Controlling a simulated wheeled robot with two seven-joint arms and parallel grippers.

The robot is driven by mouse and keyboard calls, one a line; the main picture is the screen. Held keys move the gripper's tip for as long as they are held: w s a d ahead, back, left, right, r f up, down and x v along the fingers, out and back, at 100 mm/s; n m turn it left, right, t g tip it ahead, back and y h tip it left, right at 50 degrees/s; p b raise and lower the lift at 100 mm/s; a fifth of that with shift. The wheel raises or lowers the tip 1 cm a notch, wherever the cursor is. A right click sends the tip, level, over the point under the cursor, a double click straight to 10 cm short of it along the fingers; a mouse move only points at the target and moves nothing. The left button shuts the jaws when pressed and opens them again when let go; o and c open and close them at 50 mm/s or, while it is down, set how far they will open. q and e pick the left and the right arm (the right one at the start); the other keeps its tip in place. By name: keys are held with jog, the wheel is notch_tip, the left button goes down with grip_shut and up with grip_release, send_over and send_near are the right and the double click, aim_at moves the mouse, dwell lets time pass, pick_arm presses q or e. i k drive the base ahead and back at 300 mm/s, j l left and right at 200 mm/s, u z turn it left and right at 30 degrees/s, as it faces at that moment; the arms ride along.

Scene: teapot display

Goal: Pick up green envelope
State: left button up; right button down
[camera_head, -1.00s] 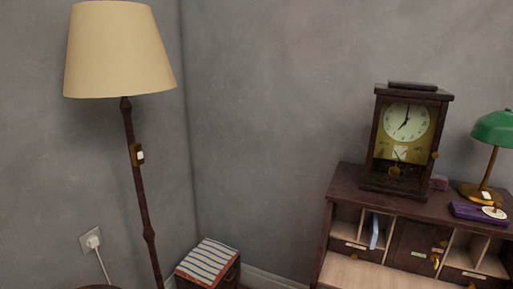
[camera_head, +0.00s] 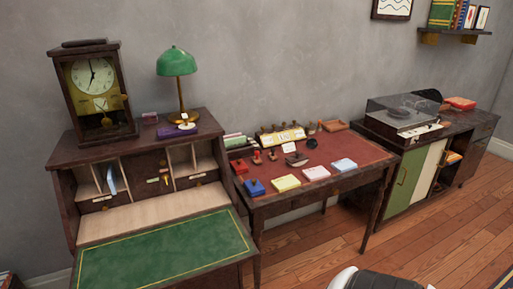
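I cannot make out a green envelope for certain. A small stack of flat things with a greenish top (camera_head: 233,136) lies at the back left of the red-topped table (camera_head: 345,150); it is too small to tell what it is. Along the table's front lie a blue pad (camera_head: 255,187), a yellow pad (camera_head: 286,182), a pinkish one (camera_head: 316,173) and a pale blue one (camera_head: 344,165). A pale blue paper (camera_head: 111,180) stands in a slot of the writing desk (camera_head: 100,155). Neither gripper shows.
The desk's green leaf (camera_head: 165,255) is folded out and bare. A clock (camera_head: 95,95) and a green lamp (camera_head: 177,62) stand on the desk top. A turntable (camera_head: 402,113) sits on the cabinet (camera_head: 430,175) at right. Wooden floor (camera_head: 320,243) lies in front.

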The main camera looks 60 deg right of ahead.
aim_at(229, 142)
jog(key=z, duration=0.5)
jog(key=k+l+z, duration=0.1)
jog(key=z, duration=0.4)
jog(key=l+z, duration=0.2)
jog(key=z, duration=0.3)
